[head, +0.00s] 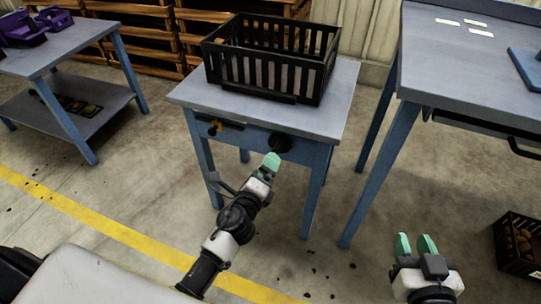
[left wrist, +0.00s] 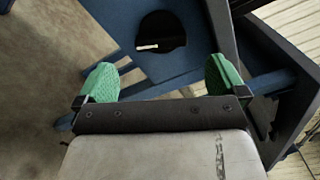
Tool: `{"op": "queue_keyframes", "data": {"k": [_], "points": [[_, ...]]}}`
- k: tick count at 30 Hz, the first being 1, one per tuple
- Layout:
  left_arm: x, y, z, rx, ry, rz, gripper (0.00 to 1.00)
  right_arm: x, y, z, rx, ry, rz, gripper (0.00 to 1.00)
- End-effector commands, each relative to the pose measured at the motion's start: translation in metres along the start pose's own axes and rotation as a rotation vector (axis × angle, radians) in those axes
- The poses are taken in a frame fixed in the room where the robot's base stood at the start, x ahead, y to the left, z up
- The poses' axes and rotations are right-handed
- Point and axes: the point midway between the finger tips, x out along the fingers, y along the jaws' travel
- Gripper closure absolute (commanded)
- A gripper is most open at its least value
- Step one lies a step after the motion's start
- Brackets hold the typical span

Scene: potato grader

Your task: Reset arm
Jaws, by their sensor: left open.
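My left gripper (head: 270,165) reaches from the lower left of the head view toward the front of the middle table (head: 205,95). In the left wrist view its two green fingertips (left wrist: 163,78) stand wide apart with nothing between them. Beyond them is a dark round knob or opening (left wrist: 162,32) on the table's blue front, which also shows in the head view (head: 279,142). I cannot tell if the fingers touch the table. My right gripper (head: 415,244) is at the lower right, its green fingers apart and empty over the floor.
A black slatted crate (head: 292,80) stands on the middle table. A second table (head: 480,65) is at the right, and a low table (head: 52,52) with purple items (head: 25,28) at the left. A dark crate of potatoes (head: 518,245) sits on the floor at lower right.

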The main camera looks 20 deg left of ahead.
Motion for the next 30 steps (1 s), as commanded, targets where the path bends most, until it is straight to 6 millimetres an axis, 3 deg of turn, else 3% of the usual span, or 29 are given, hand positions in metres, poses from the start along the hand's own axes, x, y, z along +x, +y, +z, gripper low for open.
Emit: {"op": "queue_keyframes", "data": {"k": [6,23,26,30], "points": [[-0.021,0.0,0.0,0.0,0.0,0.0,0.0,0.0,0.0,-0.002,0.001,0.014,0.0,0.66],[-0.022,0.0,0.0,-0.01,-0.001,0.0,0.0,0.0,-0.001,-0.002,0.002,0.016,-0.001,0.66],[-0.029,-0.005,0.004,-0.115,-0.012,0.007,0.0,0.0,-0.001,-0.002,0.002,0.017,-0.001,0.66],[-0.052,-0.021,0.017,-0.529,-0.04,0.038,0.0,0.0,-0.001,-0.002,0.002,0.016,-0.001,0.66]]}}
